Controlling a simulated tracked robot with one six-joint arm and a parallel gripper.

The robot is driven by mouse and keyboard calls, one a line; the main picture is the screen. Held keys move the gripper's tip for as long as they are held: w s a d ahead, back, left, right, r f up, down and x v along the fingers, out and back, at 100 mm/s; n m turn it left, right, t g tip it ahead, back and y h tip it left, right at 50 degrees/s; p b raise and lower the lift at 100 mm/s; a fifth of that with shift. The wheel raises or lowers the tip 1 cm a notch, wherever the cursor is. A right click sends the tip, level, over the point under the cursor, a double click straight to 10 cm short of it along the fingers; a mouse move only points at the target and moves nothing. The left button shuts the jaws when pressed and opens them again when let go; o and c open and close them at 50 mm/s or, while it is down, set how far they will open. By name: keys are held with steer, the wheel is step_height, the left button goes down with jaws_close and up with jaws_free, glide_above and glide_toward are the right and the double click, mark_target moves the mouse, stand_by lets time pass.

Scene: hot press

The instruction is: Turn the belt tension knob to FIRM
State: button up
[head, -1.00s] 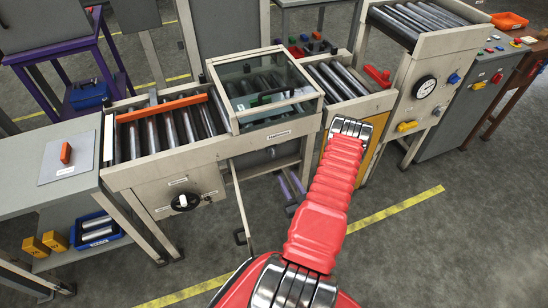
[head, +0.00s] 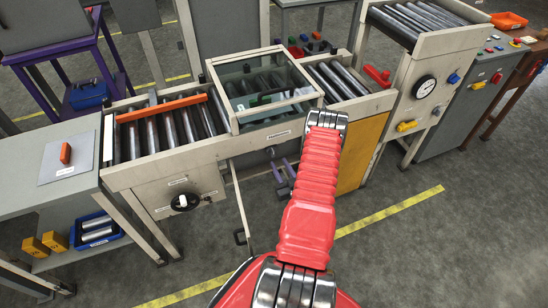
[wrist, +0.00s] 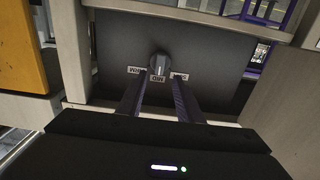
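In the wrist view a grey knob (wrist: 158,64) sits on a dark panel (wrist: 215,55). Three small white labels lie around it, upside down: the middle one seems to read MID, the left one seems to read FIRM, and the right one is too small to read surely. The knob appears turned toward the middle label. My gripper (wrist: 160,84) is open, its two dark fingers apart and pointing at the panel, with the knob between and beyond the tips. In the head view my gripper (head: 281,166) shows partly under the conveyor, beside my red arm.
Another black knob (head: 185,202) is on the conveyor's left front panel. A yellow panel (head: 361,150) stands right of my arm and also shows in the wrist view (wrist: 22,50). A clear-topped cover (head: 262,88) sits above. The floor in front is open.

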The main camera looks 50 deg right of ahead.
mark_target(273, 154)
steer(key=x, duration=0.6)
steer(key=shift+c, duration=0.5)
jaws_close()
steer(key=shift+a, duration=0.3)
steer(key=shift+d, duration=0.15)
